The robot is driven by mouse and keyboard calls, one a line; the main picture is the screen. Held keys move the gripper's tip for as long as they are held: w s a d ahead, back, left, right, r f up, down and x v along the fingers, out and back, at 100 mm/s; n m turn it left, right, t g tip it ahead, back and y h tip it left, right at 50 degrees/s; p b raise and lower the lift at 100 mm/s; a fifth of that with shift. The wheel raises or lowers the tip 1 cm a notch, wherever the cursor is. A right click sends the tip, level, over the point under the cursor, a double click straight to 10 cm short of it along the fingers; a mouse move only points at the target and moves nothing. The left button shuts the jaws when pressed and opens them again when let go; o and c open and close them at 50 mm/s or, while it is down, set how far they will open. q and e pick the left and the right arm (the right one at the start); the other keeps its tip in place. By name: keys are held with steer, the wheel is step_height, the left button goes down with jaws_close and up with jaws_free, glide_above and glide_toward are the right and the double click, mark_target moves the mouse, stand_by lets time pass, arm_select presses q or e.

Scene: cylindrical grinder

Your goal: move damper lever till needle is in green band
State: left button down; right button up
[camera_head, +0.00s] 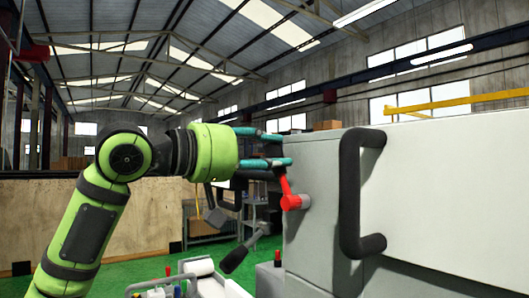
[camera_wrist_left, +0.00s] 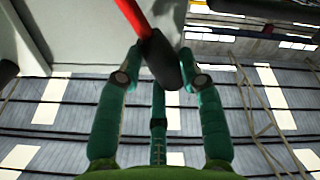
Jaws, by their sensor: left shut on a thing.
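The damper lever is red; its round hub (camera_head: 292,202) sits on the left side of the grey machine cabinet, and its arm (camera_head: 283,183) points up. My left gripper (camera_head: 276,148) has teal fingers closed around the lever's upper end. In the left wrist view the red arm (camera_wrist_left: 133,18) ends in a black knob (camera_wrist_left: 165,62), which lies between the fingers of my left gripper (camera_wrist_left: 161,78). No needle or green band shows in either view. My right gripper is not in view.
A grey cabinet (camera_head: 440,170) with a thick black handle (camera_head: 349,200) fills the right side. A low unit with coloured knobs (camera_head: 168,288) is at the bottom. Green floor (camera_head: 130,272) lies open behind.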

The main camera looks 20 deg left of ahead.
arm_select(q)
steer(key=c, duration=0.8)
jaws_free()
steer(key=shift+w, duration=0.1)
steer(key=v, duration=1.2)
